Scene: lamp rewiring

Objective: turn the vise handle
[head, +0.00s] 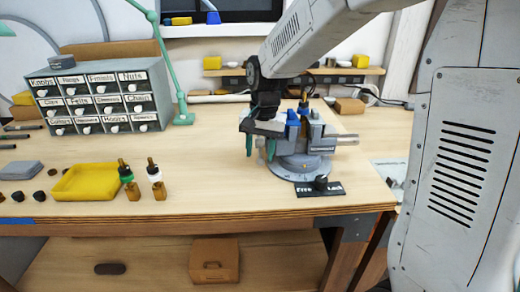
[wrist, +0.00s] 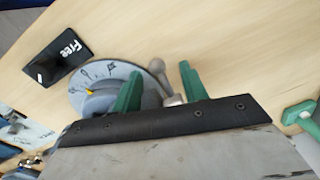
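The grey vise (head: 298,160) stands on a round base near the right end of the bench, with blue pads at its jaws. A brass-coloured piece (head: 304,106) stands upright at the jaws. My gripper (head: 260,149) is at the vise's left side, its two green fingers pointing down. In the wrist view my gripper (wrist: 159,87) has its fingers well apart. The metal vise handle (wrist: 157,66), with a round knob end, shows in the gap between them. I see no finger clearly touching it. Its lower part is hidden by the gripper body. In the head view the handle is not clearly visible.
A black Free/Lock plate (head: 320,188) lies before the vise's marked base dial (wrist: 88,76). Two small bottle-like pieces (head: 156,180) and a yellow tray (head: 85,183) stand left. A labelled drawer cabinet (head: 103,97) and green lamp arm (head: 172,70) are behind. The bench between is clear.

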